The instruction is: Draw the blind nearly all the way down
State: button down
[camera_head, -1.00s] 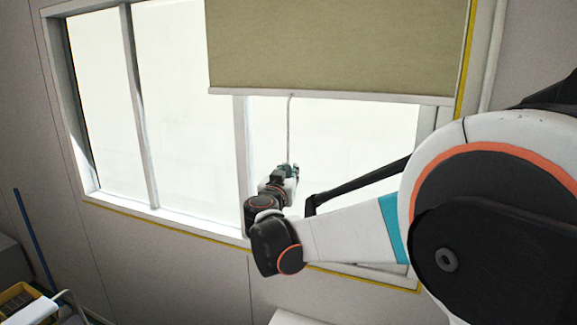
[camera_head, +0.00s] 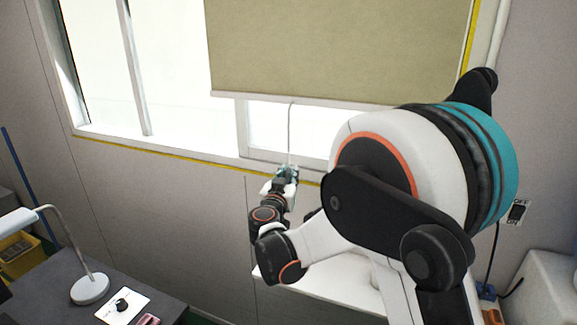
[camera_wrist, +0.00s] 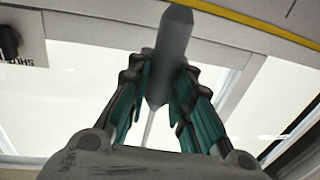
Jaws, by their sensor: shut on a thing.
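The olive blind (camera_head: 335,48) hangs over the right part of the window in the head view. Its pale bottom bar (camera_head: 300,100) is above the sill, with a bright strip of glass below it. A thin cord (camera_head: 290,132) runs down from the bar to my gripper (camera_head: 287,172), which is at about sill height. In the wrist view, my gripper (camera_wrist: 160,80) has its teal pads shut on a grey tapered pull (camera_wrist: 174,55). The cord (camera_wrist: 149,126) shows between the fingers. In the head view the pull is hidden or too small to make out.
A desk (camera_head: 62,272) with a lamp (camera_head: 90,288) and a white card with a black knob (camera_head: 122,305) stands at lower left. A yellow crate (camera_head: 22,258) is behind it. A wall switch (camera_head: 517,212) and a white box (camera_head: 550,285) are at right.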

notch_tip(320, 180, down, 15)
jog(key=b, duration=0.7)
jog(key=shift+b, duration=0.4)
jog(key=c, duration=1.4)
grip_release()
jog(key=shift+s, duration=0.1)
jog(key=s, duration=0.4)
jog(key=s+a, duration=0.1)
jog(key=s, duration=0.2)
jog(key=s+a, duration=0.1)
jog(key=s, duration=0.3)
jog(key=shift+s+a, duration=0.15)
jog(key=shift+s, duration=0.2)
